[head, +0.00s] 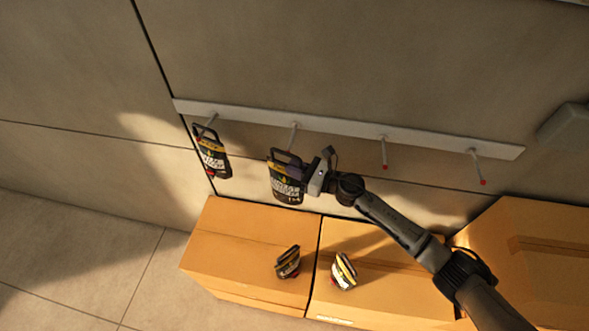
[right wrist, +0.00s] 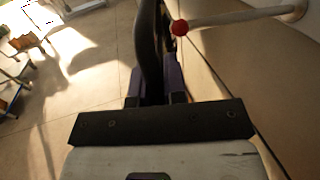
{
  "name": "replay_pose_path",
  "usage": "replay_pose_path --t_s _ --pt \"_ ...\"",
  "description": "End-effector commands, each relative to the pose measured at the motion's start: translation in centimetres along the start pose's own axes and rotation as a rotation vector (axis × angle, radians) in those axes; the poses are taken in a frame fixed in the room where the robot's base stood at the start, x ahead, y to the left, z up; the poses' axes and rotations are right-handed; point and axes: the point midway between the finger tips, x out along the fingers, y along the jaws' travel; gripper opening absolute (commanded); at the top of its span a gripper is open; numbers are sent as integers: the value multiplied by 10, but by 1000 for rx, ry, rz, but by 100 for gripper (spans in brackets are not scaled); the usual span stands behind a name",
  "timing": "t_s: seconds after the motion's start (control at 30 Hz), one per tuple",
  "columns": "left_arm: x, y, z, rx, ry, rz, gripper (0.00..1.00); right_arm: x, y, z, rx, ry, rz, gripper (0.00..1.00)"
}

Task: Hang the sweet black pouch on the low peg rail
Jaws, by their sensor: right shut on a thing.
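My right gripper (head: 308,176) is shut on a black pouch (head: 285,188) with a printed label and a loop handle. It holds the pouch upright at the second peg (head: 294,128) from the left of the low peg rail (head: 340,126). In the right wrist view, the pouch's dark handle edge (right wrist: 150,50) stands between the fingers. The peg's red tip (right wrist: 180,27) is close beside that edge. I cannot tell whether the peg passes through the loop. Another black pouch (head: 212,158) hangs on the leftmost peg. My left gripper is out of view.
Two similar pouches, one on the left (head: 288,262) and one on the right (head: 344,271), rest on cardboard boxes (head: 235,240) below the rail. The third peg (head: 384,155) and the rightmost peg (head: 478,168) are bare. A larger box (head: 530,230) stands at right.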

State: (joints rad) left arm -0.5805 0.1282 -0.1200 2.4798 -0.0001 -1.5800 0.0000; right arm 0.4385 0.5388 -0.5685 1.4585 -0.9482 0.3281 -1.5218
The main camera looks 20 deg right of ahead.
Motion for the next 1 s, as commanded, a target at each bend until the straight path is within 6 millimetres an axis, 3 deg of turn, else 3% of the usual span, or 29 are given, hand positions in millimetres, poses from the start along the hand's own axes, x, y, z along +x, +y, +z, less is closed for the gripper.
replay_pose_path --t_s 0.33,1.0 --pt "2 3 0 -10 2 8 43 1 -3 3 -2 -6 -1 0" --pt "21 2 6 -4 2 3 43 8 -29 3 -3 -7 -1 0"
